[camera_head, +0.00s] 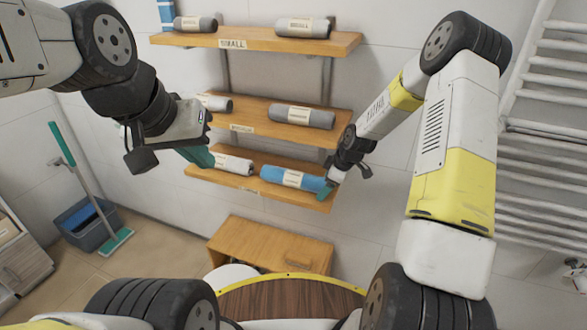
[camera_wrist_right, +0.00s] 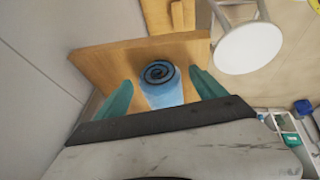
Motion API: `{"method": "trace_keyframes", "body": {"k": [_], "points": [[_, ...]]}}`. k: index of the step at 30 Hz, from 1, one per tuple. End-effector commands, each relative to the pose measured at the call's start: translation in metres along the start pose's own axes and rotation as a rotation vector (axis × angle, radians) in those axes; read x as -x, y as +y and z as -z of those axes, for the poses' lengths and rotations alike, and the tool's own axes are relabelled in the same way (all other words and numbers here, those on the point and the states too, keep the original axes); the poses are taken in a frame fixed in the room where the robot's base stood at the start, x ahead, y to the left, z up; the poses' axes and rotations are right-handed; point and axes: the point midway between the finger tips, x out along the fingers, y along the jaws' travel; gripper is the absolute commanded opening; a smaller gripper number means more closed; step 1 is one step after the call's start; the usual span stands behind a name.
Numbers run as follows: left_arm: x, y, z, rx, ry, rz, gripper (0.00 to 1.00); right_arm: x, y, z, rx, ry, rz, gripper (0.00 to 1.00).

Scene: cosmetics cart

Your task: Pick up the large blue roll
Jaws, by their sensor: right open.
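The large blue roll (camera_head: 292,177) with a pale label band lies on the lowest wall shelf (camera_head: 318,204) in the head view. In the right wrist view its spiral end (camera_wrist_right: 162,83) faces the camera and sits between the two teal fingers. My right gripper (camera_wrist_right: 160,95) is open around that end, with a gap on each side of the roll. In the head view the right gripper (camera_head: 330,186) is at the right end of the roll, partly hidden by its own wrist. My left gripper (camera_head: 200,157) is near the left end of the lowest shelf; its finger gap is not clear.
A white roll (camera_head: 233,163) lies left of the blue roll. Grey rolls lie on the middle shelf (camera_head: 255,121) and top shelf (camera_head: 255,41). A wooden cabinet (camera_head: 270,243) stands below. A towel radiator (camera_head: 545,140) is at right; a mop bucket (camera_head: 86,224) stands left.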

Motion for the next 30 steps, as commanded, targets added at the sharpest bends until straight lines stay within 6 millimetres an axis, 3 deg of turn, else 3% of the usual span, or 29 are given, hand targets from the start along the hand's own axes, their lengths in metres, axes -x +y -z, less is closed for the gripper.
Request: {"method": "trace_keyframes", "body": {"k": [4, 16, 28, 30], "points": [[0.0000, 0.0000, 0.0000, 0.000, 0.000, 0.000, 0.00, 0.0003, 0.0001, -0.0003, 0.000, 0.000, 0.000, 0.80], [0.0000, 0.0000, 0.0000, 0.000, 0.000, 0.000, 0.00, 0.0005, -0.0001, -0.0004, 0.000, 0.000, 0.000, 0.02], [0.0000, 0.0000, 0.0000, 0.000, 0.000, 0.000, 0.00, 0.0067, 0.0021, 0.0023, 0.001, 0.000, -0.002, 0.00], [0.0000, 0.0000, 0.0000, 0.000, 0.000, 0.000, 0.00, 0.0092, -0.0014, -0.0047, -0.003, -0.002, 0.000, 0.00]]}}
